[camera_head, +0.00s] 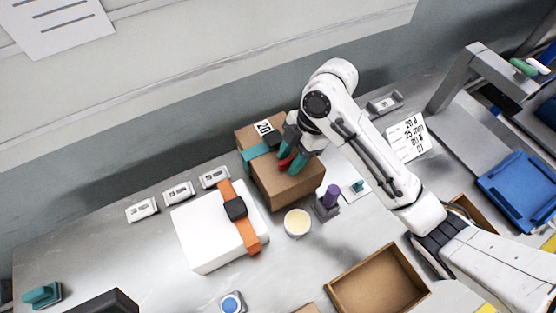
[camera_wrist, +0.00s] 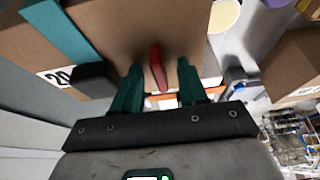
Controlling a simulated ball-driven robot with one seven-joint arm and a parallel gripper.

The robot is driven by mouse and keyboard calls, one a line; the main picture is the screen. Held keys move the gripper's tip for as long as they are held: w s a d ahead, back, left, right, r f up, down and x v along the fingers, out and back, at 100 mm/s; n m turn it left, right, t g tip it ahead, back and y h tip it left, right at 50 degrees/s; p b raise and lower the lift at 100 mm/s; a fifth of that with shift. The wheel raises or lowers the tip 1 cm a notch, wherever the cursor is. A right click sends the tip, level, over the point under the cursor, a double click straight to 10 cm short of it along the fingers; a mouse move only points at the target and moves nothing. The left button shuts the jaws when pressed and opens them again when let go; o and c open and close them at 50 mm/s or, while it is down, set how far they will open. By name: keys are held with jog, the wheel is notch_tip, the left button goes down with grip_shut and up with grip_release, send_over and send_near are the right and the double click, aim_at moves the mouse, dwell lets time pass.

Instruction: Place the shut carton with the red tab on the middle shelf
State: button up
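The shut brown carton (camera_head: 283,185) stands on the metal bench against the back wall. It has a teal strap, a black block and a "20" label. It fills the top of the wrist view (camera_wrist: 120,25). Its red tab (camera_wrist: 157,68) stands up and also shows in the head view (camera_head: 286,163). My gripper (camera_head: 290,160) is over the carton top, its teal fingers apart on either side of the red tab. In the wrist view, gaps show between the tab and both fingers (camera_wrist: 158,75). No middle shelf can be made out.
A white box (camera_head: 200,232) with an orange strap stands left of the carton. A cream-topped cup (camera_head: 297,222) and a purple peg on a stand (camera_head: 329,200) are close in front. An open brown tray (camera_head: 375,287) lies nearer. A grey frame (camera_head: 463,75) and blue bin (camera_head: 520,185) are right.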

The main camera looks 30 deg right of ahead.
grip_shut()
dwell(1.3)
